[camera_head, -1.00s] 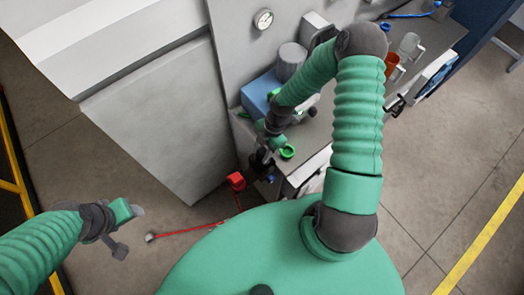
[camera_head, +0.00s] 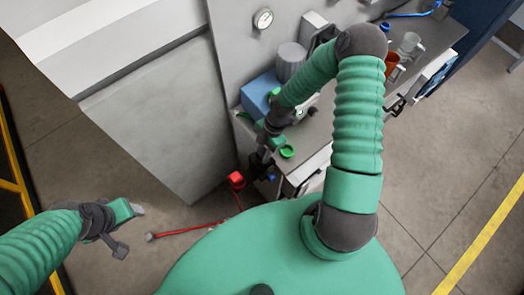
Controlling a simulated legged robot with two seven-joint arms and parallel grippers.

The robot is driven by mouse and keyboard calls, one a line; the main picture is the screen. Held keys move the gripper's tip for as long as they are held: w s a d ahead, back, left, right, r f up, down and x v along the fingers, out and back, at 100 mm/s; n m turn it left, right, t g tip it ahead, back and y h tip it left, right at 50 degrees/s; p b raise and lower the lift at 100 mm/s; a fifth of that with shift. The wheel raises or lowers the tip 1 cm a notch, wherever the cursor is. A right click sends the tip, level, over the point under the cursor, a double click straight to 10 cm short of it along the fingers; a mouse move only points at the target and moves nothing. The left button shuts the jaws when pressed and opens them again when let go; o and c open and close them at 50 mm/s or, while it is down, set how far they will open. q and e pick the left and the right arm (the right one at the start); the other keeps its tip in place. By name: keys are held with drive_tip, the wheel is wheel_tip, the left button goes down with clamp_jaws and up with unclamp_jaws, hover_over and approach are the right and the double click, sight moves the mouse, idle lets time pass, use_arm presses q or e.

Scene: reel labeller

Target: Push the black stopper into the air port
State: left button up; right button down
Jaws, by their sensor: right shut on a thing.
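My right gripper (camera_head: 258,160) is at the left front corner of the grey bench, its fingers pointing down and left. It is small and dark in the picture. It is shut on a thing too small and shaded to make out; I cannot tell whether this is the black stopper. The air port cannot be told apart in the dark fittings near the gripper. My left gripper (camera_head: 131,229) hangs over the floor at the left, away from the bench; its finger opening is not clear.
A blue box (camera_head: 258,95) and a grey cylinder (camera_head: 290,61) stand behind. An orange cup (camera_head: 391,64) stands farther right.

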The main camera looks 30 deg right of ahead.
drive_tip(key=shift+s+f, duration=0.2)
